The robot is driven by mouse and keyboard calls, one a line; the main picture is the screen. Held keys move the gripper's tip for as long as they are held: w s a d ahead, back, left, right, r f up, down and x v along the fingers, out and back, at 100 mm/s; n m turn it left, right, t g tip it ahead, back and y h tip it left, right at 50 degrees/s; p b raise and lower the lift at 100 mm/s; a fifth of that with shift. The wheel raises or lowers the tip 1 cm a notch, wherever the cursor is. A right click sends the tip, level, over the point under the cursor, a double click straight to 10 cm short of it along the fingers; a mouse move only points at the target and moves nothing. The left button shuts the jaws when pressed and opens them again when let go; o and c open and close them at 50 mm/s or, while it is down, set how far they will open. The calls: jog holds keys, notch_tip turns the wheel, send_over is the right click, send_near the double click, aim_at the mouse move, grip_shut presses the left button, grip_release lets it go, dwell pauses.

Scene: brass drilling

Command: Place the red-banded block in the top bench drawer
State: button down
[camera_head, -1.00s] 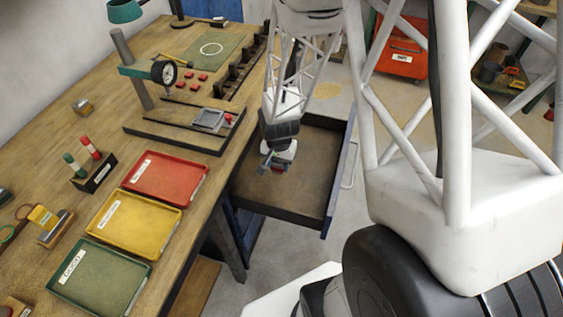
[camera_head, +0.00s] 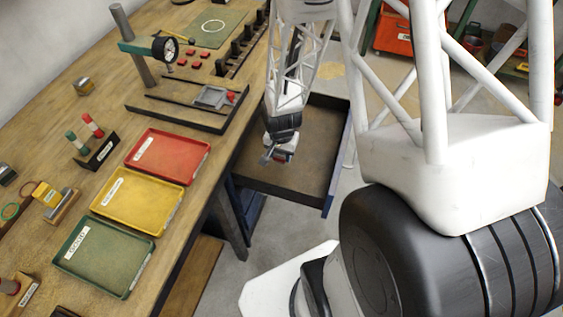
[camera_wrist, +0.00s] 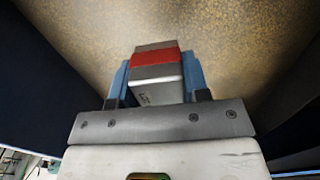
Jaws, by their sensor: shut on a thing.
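The red-banded block (camera_wrist: 155,72) is metallic grey with a red stripe across it. In the wrist view it sits between the two blue fingers of my gripper (camera_wrist: 155,82), which is shut on it. The top bench drawer (camera_head: 312,158) is pulled out, with a brown floor and dark blue sides. In the head view my gripper (camera_head: 277,155) is over the left part of the drawer, close to the bench edge. The block is mostly hidden there. The drawer floor fills the wrist view beyond the block; I cannot tell whether the block touches it.
On the bench are a red tray (camera_head: 208,158), a yellow tray (camera_head: 180,196) and a green tray (camera_head: 126,285). A gauge stand (camera_head: 140,70) stands behind them. The drawer's dark walls rise close on both sides of my gripper. The visible drawer floor is bare.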

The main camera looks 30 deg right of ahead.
aim_at(281, 169)
jog(key=shift+f, duration=1.15)
jog(key=shift+f, duration=2.05)
jog(key=shift+f, duration=0.1)
jog(key=c, duration=0.6)
grip_release()
jog(key=shift+r, duration=6.05)
